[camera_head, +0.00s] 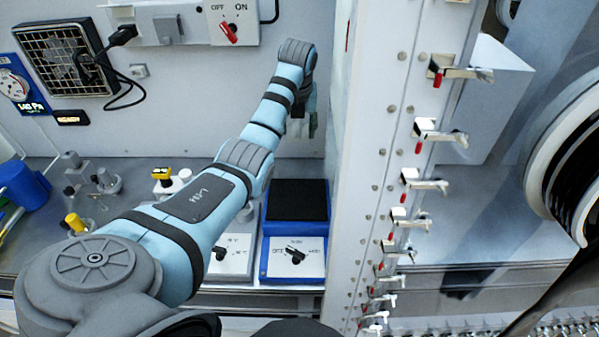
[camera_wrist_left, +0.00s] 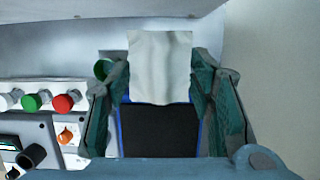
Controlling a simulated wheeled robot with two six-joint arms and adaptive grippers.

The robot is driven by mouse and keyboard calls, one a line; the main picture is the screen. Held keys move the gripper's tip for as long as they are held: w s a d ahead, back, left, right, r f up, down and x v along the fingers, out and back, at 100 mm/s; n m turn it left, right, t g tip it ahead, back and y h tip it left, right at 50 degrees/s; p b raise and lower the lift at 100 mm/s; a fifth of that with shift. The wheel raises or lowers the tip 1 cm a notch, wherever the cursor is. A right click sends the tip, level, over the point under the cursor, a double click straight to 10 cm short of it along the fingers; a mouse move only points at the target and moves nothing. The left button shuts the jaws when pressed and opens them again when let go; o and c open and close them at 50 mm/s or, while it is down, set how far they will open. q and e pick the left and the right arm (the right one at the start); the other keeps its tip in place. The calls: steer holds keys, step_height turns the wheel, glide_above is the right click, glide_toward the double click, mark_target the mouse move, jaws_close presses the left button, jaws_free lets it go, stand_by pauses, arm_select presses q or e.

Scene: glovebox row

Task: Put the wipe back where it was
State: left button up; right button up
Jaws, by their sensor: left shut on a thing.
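The wipe (camera_wrist_left: 160,62) is a white, slightly creased square sheet in the left wrist view. My left gripper (camera_wrist_left: 160,80) is shut on it, with a dark green finger on each side. The wipe appears raised above a black pad, and part of the pad is hidden behind it. In the head view my left gripper (camera_head: 305,122) hangs at the end of the blue arm, near the back wall and left of the white upright panel. The wipe cannot be made out clearly there. My right gripper is not in view.
A blue box (camera_head: 266,262) with a black top pad (camera_head: 298,199) and a knob on its front stands below the gripper. The white upright panel (camera_head: 372,150) with several latches is close on the right. Yellow-topped fittings and a blue cup (camera_head: 22,184) stand at left.

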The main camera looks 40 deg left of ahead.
mark_target(298, 175)
arm_select(q)
step_height(298, 175, down, 16)
steer(key=shift+r+b, duration=0.2)
steer(key=shift+b, duration=0.65)
steer(key=shift+f, duration=0.1)
steer(key=shift+f, duration=0.1)
steer(key=o, duration=1.6)
steer(key=shift+c, duration=0.2)
steer(key=shift+d+r, duration=0.1)
steer(key=shift+r, duration=0.3)
steer(key=p+v, duration=0.3)
steer(key=v, duration=0.8)
steer(key=shift+r, duration=0.2)
